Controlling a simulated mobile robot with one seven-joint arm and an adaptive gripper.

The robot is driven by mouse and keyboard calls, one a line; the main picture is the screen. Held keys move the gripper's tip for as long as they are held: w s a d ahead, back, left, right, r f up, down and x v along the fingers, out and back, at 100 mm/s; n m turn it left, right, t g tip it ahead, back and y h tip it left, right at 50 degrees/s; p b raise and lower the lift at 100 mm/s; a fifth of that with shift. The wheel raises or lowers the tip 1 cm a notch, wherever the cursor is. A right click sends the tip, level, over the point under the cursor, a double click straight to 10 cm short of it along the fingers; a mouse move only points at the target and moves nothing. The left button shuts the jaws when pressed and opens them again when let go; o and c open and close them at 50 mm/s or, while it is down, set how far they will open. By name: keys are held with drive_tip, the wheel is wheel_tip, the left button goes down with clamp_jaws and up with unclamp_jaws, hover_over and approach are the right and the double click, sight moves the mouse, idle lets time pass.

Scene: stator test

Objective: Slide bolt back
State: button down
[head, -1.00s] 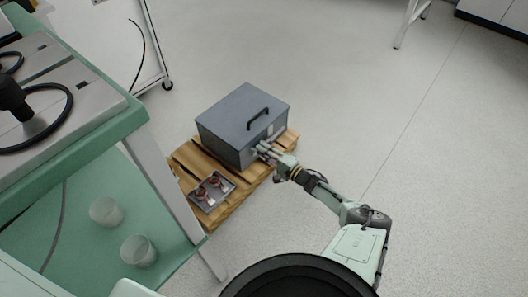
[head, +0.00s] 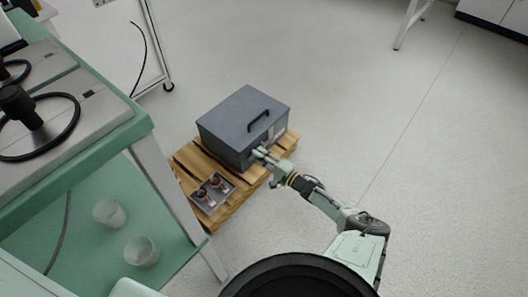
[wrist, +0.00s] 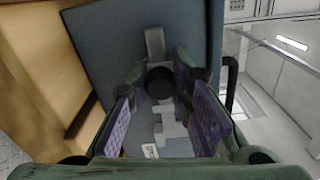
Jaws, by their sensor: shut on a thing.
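A grey-blue metal box (head: 240,118) with a black handle on its lid stands on a wooden pallet. In the wrist view its front face (wrist: 105,50) carries a light grey bolt (wrist: 155,45) with a dark round knob (wrist: 160,80). My gripper (head: 258,153) is at this front face, reaching in from the lower right. In the wrist view my gripper (wrist: 160,90) has its purple-padded fingers on either side of the knob and is shut on it. The finger contact is partly hidden, and the head view hides the bolt behind my gripper.
The wooden pallet (head: 226,212) also holds a small grey tray (head: 205,208) with reddish and dark parts, left of my arm. A green bench (head: 130,125) with glass beakers on its lower shelf stands at the left. The floor (head: 400,130) to the right is clear.

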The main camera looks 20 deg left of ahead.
drive_tip(key=shift+s+a+r, duration=0.2)
drive_tip(key=shift+s, duration=0.45)
drive_tip(key=shift+s+a+f, duration=0.1)
drive_tip(key=shift+s+f, duration=0.05)
drive_tip(key=shift+f, duration=0.05)
drive_tip(key=c, duration=1.4)
unclamp_jaws()
drive_tip(key=v, duration=1.2)
drive_tip(key=shift+r, duration=0.15)
